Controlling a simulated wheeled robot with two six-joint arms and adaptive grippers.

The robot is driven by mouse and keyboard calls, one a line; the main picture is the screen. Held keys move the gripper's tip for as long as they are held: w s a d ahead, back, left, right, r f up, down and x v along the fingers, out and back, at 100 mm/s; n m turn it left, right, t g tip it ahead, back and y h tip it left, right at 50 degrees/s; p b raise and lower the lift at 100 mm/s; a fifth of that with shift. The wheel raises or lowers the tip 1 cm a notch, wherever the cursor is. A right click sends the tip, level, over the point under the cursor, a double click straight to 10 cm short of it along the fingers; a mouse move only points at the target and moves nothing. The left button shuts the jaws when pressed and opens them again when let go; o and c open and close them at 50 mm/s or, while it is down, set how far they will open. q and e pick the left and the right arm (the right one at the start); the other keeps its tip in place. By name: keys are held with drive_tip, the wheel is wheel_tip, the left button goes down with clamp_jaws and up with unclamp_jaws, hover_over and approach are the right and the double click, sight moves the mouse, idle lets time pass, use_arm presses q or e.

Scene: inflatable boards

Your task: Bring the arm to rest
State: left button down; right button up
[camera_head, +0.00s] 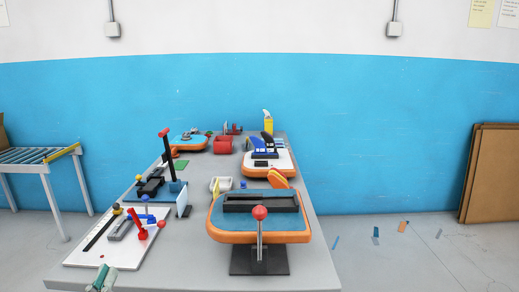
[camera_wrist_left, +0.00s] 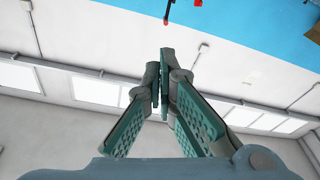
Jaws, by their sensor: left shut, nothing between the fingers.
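My left gripper (camera_head: 103,278) shows at the bottom left of the head view, at the near left corner of the table, just below the white board. In the left wrist view, my left gripper (camera_wrist_left: 160,62) has its two green fingers together at the tips, with nothing between them. That view faces a wall with bright windows and a blue band. My right gripper is in neither view.
The grey table (camera_head: 318,262) carries an orange-rimmed blue board (camera_head: 259,237) on a dark stand with a red-knobbed lever. A white board (camera_head: 81,250) with red and blue parts lies close to my left gripper. A roller rack (camera_head: 42,157) stands left; brown panels (camera_head: 491,174) lean right.

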use_arm(q)
drive_tip(key=w+a+f+m+g, duration=0.1)
drive_tip(key=a+f+m+g, duration=0.1)
drive_tip(key=f, duration=0.7)
drive_tip(key=w+a+f+m+g, duration=0.1)
drive_tip(key=a+f+m+g, duration=0.15)
drive_tip(key=f, duration=0.65)
drive_tip(key=s+a+f+m+g+y+p, duration=0.1)
drive_tip(key=s+a+f+g, duration=0.2)
drive_tip(key=f, duration=0.6)
drive_tip(key=s+f+g+p, duration=0.25)
drive_tip(key=s+f, duration=0.35)
drive_tip(key=f, duration=0.4)
drive_tip(key=s+d+f+g+p, duration=0.15)
drive_tip(key=s+f+g, duration=0.35)
drive_tip(key=s+f, duration=0.8)
drive_tip(key=s+d+f+g+p, duration=0.1)
drive_tip(key=s+d, duration=0.3)
drive_tip(key=s, duration=0.5)
drive_tip(key=s+d+f+g+h+p, duration=0.1)
drive_tip(key=s+d+g, duration=0.1)
drive_tip(key=s+d, duration=0.3)
drive_tip(key=s+n, duration=0.1)
drive_tip(key=s, duration=0.3)
drive_tip(key=shift+d+f+g+h, duration=0.2)
drive_tip(key=shift+g+h, duration=0.1)
drive_tip(key=shift+g, duration=0.1)
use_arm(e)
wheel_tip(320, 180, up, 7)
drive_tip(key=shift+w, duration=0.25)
